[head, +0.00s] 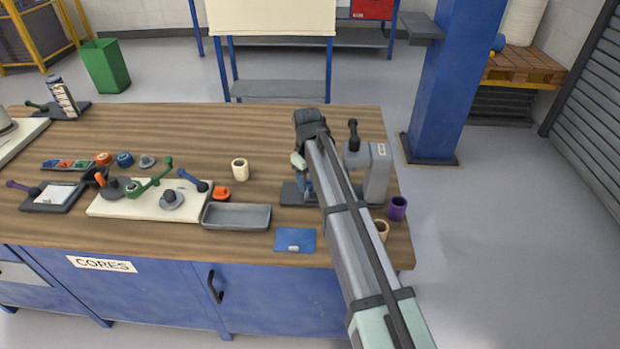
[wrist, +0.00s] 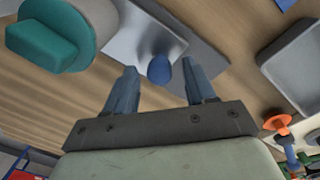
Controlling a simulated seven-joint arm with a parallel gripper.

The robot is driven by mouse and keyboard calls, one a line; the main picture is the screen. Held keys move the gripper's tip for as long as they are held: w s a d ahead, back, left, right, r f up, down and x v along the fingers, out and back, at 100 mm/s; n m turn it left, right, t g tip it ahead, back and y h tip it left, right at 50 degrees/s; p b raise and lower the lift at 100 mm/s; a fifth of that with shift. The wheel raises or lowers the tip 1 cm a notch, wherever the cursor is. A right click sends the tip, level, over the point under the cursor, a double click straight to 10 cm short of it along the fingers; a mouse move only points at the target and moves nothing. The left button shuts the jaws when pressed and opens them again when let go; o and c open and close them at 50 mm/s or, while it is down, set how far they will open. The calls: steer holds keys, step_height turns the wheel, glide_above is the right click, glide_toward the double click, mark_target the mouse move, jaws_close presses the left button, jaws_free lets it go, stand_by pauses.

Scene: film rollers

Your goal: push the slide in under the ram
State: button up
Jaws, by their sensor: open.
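The grey press (head: 378,172) stands at the right of the bench, with a black-knobbed lever on top and a small label. Its dark base plate (head: 290,194) extends to the left. My gripper (head: 306,188) points down over this plate, left of the press column. In the wrist view my gripper (wrist: 159,72) is open, with two blue-grey fingers apart. A blue knob (wrist: 158,69) shows between the fingertips, over a pale metal slide (wrist: 130,35) on the plate. I cannot tell whether the fingers touch the knob. My arm hides part of the press, and the ram's underside is not clear.
A teal round part with a block (wrist: 50,42) fills the wrist view's upper left. A grey tray (head: 237,216) and blue card (head: 295,240) lie left and in front. A purple cup (head: 397,208) and cream cups stand nearby.

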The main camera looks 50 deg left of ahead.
steer(key=shift+c, duration=0.5)
jaws_close()
